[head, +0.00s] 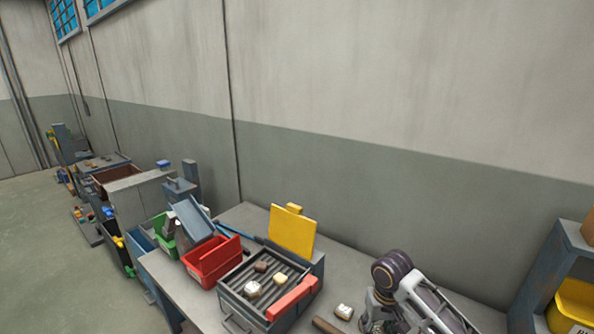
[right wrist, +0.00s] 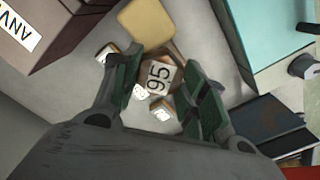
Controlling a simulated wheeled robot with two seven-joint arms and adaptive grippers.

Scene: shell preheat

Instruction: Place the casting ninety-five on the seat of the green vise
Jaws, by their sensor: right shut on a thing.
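The casting ninety-five (right wrist: 159,76) is a pale block with a black "95" on its face, in the right wrist view. My right gripper (right wrist: 161,80) has its green-padded fingers on both sides of the block and is shut on it. How high the block is held is hard to tell. My right arm shows at the lower right of the head view, but its fingertips cannot be made out there. I cannot pick out the green vise with certainty in either view. My left gripper is out of view.
On the bench stands a grey ribbed box (head: 231,300) with a raised yellow lid (head: 292,232) and several small blocks. A red bin (head: 205,272) is beside it. A loose block (head: 344,311) lies nearby. The wrist view shows a teal box (right wrist: 265,40) and an "ANV" label (right wrist: 17,30).

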